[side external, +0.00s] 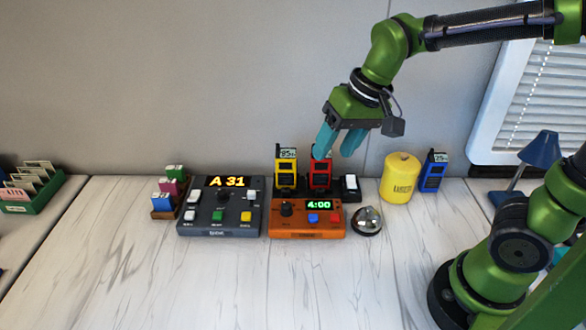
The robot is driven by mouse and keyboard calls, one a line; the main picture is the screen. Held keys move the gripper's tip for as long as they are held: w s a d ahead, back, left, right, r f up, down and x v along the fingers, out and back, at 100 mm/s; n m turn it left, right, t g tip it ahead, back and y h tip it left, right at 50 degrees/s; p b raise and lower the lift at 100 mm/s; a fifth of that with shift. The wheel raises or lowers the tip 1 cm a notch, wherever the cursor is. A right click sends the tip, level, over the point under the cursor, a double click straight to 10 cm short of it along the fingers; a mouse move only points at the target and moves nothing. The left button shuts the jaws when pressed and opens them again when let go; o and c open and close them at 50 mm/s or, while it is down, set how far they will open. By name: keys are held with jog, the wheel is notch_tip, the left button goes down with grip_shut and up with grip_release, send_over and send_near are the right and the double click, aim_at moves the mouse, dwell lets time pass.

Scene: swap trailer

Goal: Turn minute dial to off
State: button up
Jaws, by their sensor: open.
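An orange box (322,229) sits on the white table, with a green display (318,204) reading 4:00. A black dial (287,209) is at its upper left, with a blue and a red button to its right; its pointer mark is too small to read. A dark grey box (190,228) to the left shows A 31 and also has a black knob (222,197). My gripper (335,151) is open and empty, its teal fingers pointing down. It is above the table, up and right of the orange box's dial, touching no dial.
Yellow (286,168) and red (320,175) handhelds stand in a black rack behind the orange box. A bell (367,222), yellow canister (399,178), blue handheld (433,172) and blue lamp (541,150) are to the right. The table's front is clear.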

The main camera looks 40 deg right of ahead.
aim_at(287, 205)
jog(key=w+a+f+m+g+h, duration=0.2)
jog(key=w+a+m+g, duration=0.15)
jog(key=w, duration=0.65)
notch_tip(287, 205, down, 16)
jog(key=shift+s+d+f, duration=0.1)
jog(key=shift+s, duration=0.05)
jog(key=shift+c, duration=0.5)
grip_shut()
